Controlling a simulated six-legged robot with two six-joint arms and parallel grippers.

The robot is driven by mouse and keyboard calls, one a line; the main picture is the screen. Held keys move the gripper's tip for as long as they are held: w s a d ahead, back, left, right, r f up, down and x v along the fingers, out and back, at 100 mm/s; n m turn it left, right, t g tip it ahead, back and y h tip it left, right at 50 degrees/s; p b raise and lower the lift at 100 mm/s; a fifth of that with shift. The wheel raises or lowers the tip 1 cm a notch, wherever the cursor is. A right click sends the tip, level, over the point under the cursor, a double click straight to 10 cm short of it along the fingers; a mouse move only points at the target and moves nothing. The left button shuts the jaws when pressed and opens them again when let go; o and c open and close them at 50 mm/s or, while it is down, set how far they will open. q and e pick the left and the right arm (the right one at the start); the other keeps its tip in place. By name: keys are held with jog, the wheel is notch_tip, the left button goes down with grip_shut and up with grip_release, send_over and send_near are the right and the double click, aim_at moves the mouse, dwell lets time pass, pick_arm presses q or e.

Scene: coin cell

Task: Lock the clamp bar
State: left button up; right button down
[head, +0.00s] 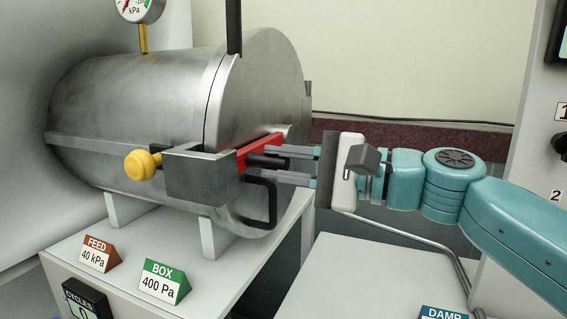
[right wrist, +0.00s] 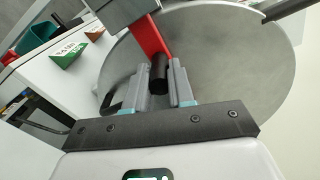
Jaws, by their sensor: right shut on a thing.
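The red clamp bar (head: 256,152) lies across the front of the round steel door (head: 268,88) of a horizontal metal cylinder. Its left end meets a grey metal block (head: 198,177) at the door's edge. A black grip (head: 262,162) sticks out from the bar. My right gripper (head: 275,164) comes in from the right and is shut on this grip. The right wrist view shows the black grip (right wrist: 159,74) between the fingers, with the red bar (right wrist: 151,38) running up to the block (right wrist: 122,10). My left gripper is out of view.
A yellow knob (head: 141,165) sticks out left of the block. A black loop handle (head: 270,205) sits on the door below the bar. FEED (head: 98,255) and BOX (head: 163,282) signs stand on the white bench. A grey rod runs below my right arm.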

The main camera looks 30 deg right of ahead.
jog(key=c, duration=1)
grip_release()
jog(key=shift+w+f, duration=0.1)
jog(key=shift+f, duration=0.1)
jog(key=shift+o, duration=0.2)
jog(key=shift+d, duration=0.1)
jog(key=b+v, duration=0.1)
jog(key=v, duration=1.5)
